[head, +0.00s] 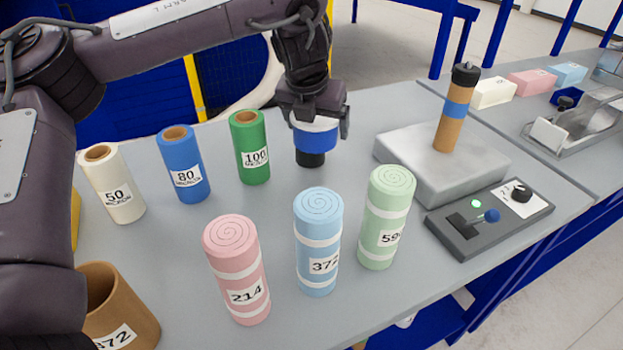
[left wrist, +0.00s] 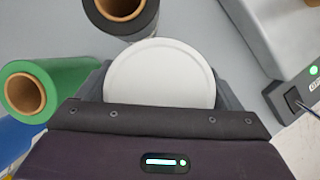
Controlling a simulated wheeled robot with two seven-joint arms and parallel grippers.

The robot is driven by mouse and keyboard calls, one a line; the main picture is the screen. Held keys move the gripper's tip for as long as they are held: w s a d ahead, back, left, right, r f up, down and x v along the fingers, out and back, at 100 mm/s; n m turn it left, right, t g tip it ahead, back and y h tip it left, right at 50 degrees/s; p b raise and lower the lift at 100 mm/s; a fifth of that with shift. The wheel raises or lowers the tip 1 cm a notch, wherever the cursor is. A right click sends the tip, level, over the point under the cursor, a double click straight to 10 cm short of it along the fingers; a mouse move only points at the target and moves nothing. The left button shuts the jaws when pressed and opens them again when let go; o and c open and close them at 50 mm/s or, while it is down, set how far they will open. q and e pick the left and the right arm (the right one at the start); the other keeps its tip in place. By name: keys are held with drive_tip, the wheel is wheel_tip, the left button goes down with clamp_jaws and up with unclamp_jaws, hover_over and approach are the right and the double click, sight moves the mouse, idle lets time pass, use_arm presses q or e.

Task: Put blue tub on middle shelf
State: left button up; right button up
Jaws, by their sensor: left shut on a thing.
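The blue tub (head: 316,139) has a white lid, and in the head view it hangs below my left gripper (head: 316,115). The gripper is shut on it from above. In the left wrist view the round white lid (left wrist: 160,72) fills the space between the jaws, and the tub's blue side is hidden. The tub appears held above the grey table, in front of a black roll. No shelf can be made out clearly in either view. My right gripper is not in view.
The black roll (head: 310,158) stands close to the tub, with a green roll (head: 250,148) to its left. Blue and white rolls stand further left. Pink, light blue and light green foam rolls (head: 387,217) stand in front. A grey block (head: 408,158) and control box (head: 490,219) are right.

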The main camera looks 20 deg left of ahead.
use_arm(q)
drive_tip(key=b, duration=0.2)
hover_over(318, 181)
drive_tip(key=s, duration=0.2)
drive_tip(key=f, duration=0.6)
drive_tip(key=shift+w+f, duration=0.25)
drive_tip(key=shift+f, duration=1.1)
wheel_tip(318, 181, down, 3)
drive_tip(key=shift+f, duration=0.2)
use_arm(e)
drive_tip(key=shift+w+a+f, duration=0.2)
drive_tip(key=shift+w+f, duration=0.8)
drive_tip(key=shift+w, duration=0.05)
use_arm(q)
drive_tip(key=o, duration=1)
drive_tip(key=shift+f, duration=0.1)
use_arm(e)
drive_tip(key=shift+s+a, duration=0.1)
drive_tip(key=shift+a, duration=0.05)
